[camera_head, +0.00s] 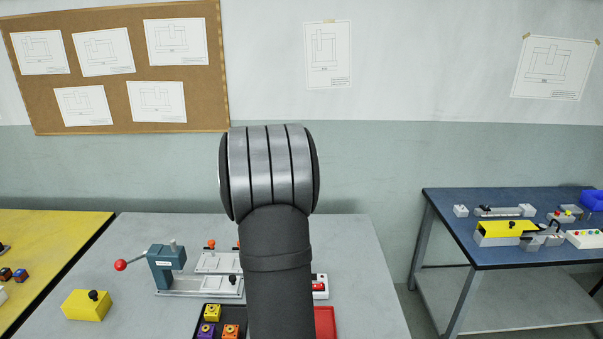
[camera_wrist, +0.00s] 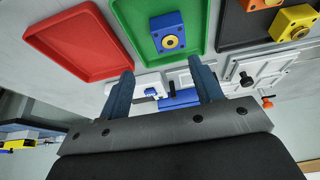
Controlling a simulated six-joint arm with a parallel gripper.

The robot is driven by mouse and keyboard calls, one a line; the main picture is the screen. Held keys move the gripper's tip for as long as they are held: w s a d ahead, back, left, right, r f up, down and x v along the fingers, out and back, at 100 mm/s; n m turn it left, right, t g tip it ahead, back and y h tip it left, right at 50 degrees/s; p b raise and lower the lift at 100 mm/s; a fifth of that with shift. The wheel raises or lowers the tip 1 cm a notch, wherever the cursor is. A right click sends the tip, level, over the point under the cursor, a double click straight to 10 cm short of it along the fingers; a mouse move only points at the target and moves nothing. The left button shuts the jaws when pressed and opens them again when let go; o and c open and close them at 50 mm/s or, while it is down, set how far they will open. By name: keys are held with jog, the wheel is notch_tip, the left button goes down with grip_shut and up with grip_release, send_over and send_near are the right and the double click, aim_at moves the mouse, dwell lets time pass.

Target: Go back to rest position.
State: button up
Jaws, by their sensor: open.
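My gripper (camera_wrist: 161,68) shows in the wrist view with its two dark blue-grey fingers spread apart and nothing between them. Beyond the fingertips lies a green tray (camera_wrist: 128,18) holding a blue block (camera_wrist: 168,33) with a brass-coloured ring. A white and blue device (camera_wrist: 178,99) shows between the fingers, partly hidden. In the head view my arm rises in the middle and hides part of the grey table (camera_head: 365,260); the gripper is not visible there.
A teal lever press (camera_head: 166,268) and yellow block (camera_head: 86,305) stand left of my arm. A black tray (camera_wrist: 232,25) holds coloured blocks. A red tray (camera_wrist: 62,42) is empty. A blue table (camera_head: 450,220) stands right, a yellow table (camera_head: 45,245) left.

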jog(key=shift+s+d+r, duration=0.25)
jog(key=shift+d+r, duration=0.1)
jog(key=shift+d, duration=0.25)
jog(key=shift+s+d+r, duration=0.2)
jog(key=shift+d+r, duration=0.2)
jog(key=shift+d, duration=0.2)
jog(key=shift+s+d+r, duration=0.25)
jog(key=shift+d+r, duration=0.1)
jog(key=shift+d, duration=0.25)
jog(key=shift+a+f, duration=0.1)
jog(key=shift+a, duration=0.05)
jog(key=a+f, duration=0.1)
jog(key=w+a+f, duration=0.1)
jog(key=a, duration=0.1)
jog(key=w+a+f, duration=0.1)
jog(key=shift+a, duration=0.35)
jog(key=shift+a+f, duration=0.2)
jog(key=shift+f, duration=1.4)
jog(key=shift+r, duration=0.15)
